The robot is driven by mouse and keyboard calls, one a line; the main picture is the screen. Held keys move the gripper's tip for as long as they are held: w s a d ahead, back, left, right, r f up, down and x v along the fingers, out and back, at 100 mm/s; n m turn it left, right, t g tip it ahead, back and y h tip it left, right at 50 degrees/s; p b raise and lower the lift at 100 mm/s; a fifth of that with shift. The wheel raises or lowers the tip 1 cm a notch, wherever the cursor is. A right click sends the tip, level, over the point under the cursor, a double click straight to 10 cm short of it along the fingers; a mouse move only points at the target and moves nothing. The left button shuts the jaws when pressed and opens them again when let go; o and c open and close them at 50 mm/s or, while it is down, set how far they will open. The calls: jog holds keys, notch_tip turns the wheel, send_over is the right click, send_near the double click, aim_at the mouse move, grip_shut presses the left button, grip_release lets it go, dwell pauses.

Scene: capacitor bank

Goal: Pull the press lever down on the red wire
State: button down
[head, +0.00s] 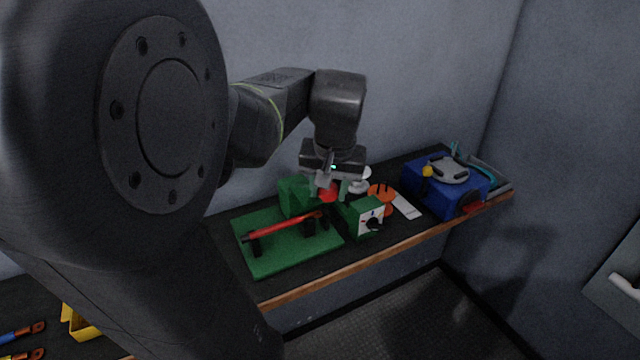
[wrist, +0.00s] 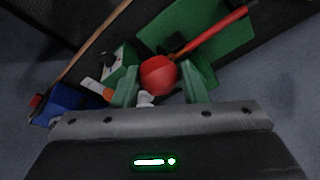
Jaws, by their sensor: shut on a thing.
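The green press (head: 283,248) stands on the dark shelf, with its base plate to the left and a dial box (head: 367,218) to the right. The red wire (head: 285,227) lies across the press on dark supports; it also shows in the wrist view (wrist: 215,28). The lever's red ball knob (head: 328,192) is between the fingers of my gripper (head: 328,186). In the wrist view the knob (wrist: 158,76) sits between my two green fingertips. My gripper is shut on it. The lever's arm is mostly hidden behind the knob and gripper.
Right of the press are an orange part (head: 381,192), a white strip (head: 406,205) and a white round part (head: 359,180). A yellow bin (head: 80,322) is at lower left. The wall is close behind the shelf.

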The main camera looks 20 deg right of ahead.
jog(key=s+f+t+b, duration=0.4)
jog(key=f+b, duration=0.8)
jog(key=b, duration=0.3)
jog(key=shift+s+d+t, duration=0.15)
jog(key=shift+d+t, duration=0.05)
jog(key=shift+t, duration=0.4)
jog(key=c, duration=1.1)
grip_release()
jog(key=shift+f, duration=0.1)
jog(key=shift+o, duration=0.9)
jog(key=shift+d, duration=0.15)
